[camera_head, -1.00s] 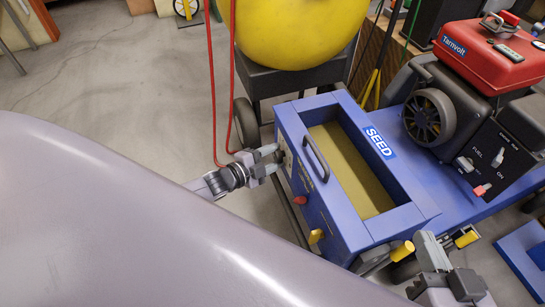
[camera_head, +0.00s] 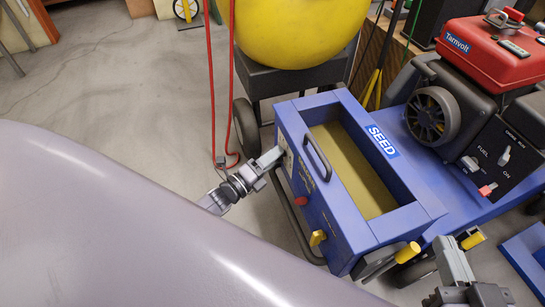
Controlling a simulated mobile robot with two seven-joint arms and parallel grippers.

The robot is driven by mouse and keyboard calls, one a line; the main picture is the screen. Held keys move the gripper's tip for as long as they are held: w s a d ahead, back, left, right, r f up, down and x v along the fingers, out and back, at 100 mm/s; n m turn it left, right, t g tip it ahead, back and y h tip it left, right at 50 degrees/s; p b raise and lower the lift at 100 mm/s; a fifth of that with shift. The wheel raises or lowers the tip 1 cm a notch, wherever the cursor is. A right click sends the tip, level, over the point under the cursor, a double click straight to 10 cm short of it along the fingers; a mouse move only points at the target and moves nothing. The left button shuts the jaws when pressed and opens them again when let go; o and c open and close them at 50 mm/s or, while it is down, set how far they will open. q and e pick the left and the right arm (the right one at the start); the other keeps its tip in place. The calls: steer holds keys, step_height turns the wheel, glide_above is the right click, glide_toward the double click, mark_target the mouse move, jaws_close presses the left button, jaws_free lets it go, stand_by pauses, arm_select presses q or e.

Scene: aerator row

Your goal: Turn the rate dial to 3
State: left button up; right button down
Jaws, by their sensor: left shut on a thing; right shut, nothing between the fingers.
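The blue seed box (camera_head: 362,222) stands in the middle, with a black handle on its near side wall. A pale scale plate (camera_head: 288,160) shows on that wall at its far-left end. My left gripper (camera_head: 277,155) is at this plate, its wrist rolled so the fingers overlap in view. It is shut on the rate dial, which the fingers hide. The dial's pointer and numbers cannot be read. My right gripper (camera_head: 448,247) is shut and empty at the lower right, near a yellow-ended handle.
A red knob (camera_head: 300,201) and a yellow knob (camera_head: 318,238) sit on the same wall, right of my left gripper. A red cable (camera_head: 212,95) hangs behind this gripper. The yellow tank (camera_head: 298,30) and the engine (camera_head: 432,112) stand behind. Bare floor lies left.

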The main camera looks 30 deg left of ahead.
arm_select(q)
steer(key=shift+d+f+m+t+h, duration=0.1)
steer(key=shift+m+t+h, duration=0.3)
steer(key=shift+m, duration=0.7)
arm_select(e)
steer(key=shift+f, duration=0.15)
arm_select(q)
steer(key=o, duration=1)
steer(key=shift+p+v, duration=0.65)
steer(key=shift+v, duration=2.95)
arm_select(e)
steer(key=shift+w+a+f+m+g, duration=0.2)
steer(key=shift+a+m+g, duration=0.1)
steer(key=shift+a+g, duration=0.1)
